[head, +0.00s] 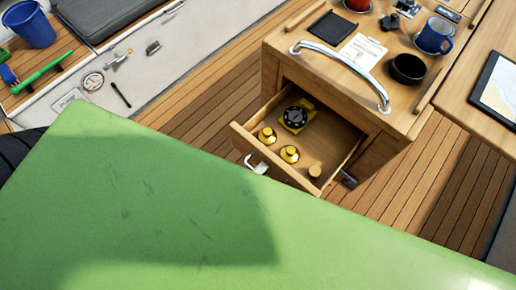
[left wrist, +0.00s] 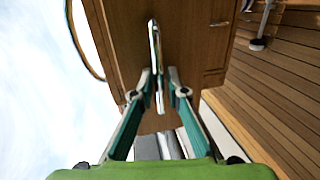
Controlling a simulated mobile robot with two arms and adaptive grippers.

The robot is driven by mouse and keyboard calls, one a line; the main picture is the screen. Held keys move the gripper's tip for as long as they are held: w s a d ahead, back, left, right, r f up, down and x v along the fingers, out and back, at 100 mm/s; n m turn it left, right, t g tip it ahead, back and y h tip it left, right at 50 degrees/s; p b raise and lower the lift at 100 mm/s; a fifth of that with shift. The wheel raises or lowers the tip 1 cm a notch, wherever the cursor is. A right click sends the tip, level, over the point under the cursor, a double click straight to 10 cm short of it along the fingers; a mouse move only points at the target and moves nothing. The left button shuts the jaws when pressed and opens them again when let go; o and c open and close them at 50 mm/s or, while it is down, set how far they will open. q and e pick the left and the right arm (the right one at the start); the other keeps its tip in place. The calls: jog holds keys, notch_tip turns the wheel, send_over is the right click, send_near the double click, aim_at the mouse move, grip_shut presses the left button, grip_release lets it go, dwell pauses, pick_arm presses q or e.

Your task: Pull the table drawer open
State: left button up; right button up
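The table drawer (head: 333,133) stands open in the head view, pulled out toward the lower left from under the wooden table top (head: 315,62). In the left wrist view the silver drawer handle (left wrist: 155,40) runs between the teal-padded fingers of my left gripper (left wrist: 161,76). The fingers converge close on both sides of the handle and look shut on it. In the head view my green arm hides most of this gripper; a small pale piece shows at the drawer front. My right gripper is not clearly seen in either view.
The drawer holds a black-and-yellow round device (head: 295,116), two yellow knobs (head: 289,153) and a wooden piece (head: 314,171). A metal grab rail (head: 345,62), a black bowl (head: 408,68) and a blue mug (head: 433,38) are on the table. Wooden decking (head: 205,103) is clear at left.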

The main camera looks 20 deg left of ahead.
pick_arm(q)
jog(key=v, duration=1.2)
dwell(0.4)
jog(key=s+a+f+m+g+y, duration=0.1)
jog(key=a+f+m+g, duration=0.15)
jog(key=f, duration=0.75)
jog(key=s+a+f+m+g+y, duration=0.15)
jog(key=f+m, duration=0.25)
jog(key=f, duration=0.6)
jog(key=a+f+m+g, duration=0.2)
jog(key=f+m+g, duration=0.15)
jog(key=f, duration=0.65)
jog(key=s+a+f+m+g+y, duration=0.1)
jog(key=s+f+m+g, duration=0.2)
jog(key=f, duration=0.4)
jog(key=s+a+f+m+g+y, duration=0.1)
jog(key=s+f+m+g, duration=0.2)
jog(key=s+f, duration=0.2)
notch_tip(320, 180, down, 3)
jog(key=shift+s+a+r+m, duration=0.1)
jog(key=shift+s+a+m, duration=0.05)
jog(key=shift+s+m, duration=0.2)
